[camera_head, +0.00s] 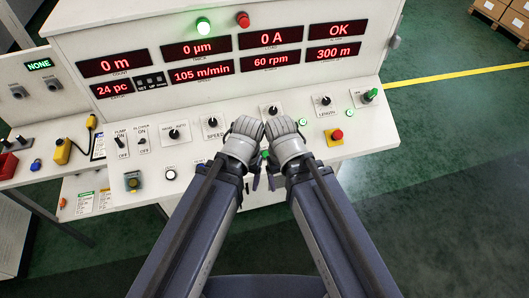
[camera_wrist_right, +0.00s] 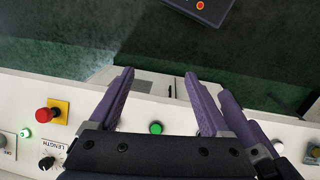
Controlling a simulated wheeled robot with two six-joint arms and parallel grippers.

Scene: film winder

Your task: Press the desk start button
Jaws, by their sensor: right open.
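A green button (camera_head: 264,154) sits on the white desk panel near its front edge, between my two grippers. In the right wrist view the green button (camera_wrist_right: 156,128) shows between the bases of my right fingers, on the desk surface beyond them. Its label is not readable. My right gripper (camera_wrist_right: 158,74) is open and empty, fingers pointing past the desk's front edge. In the head view my right gripper (camera_head: 276,178) and left gripper (camera_head: 250,180) are close together over the front edge. The left fingers are mostly hidden by its own wrist, so its opening is unclear.
A red emergency button (camera_head: 337,134) on a yellow plate lies to the right. The display panel (camera_head: 225,50) rises behind. Green floor is free in front.

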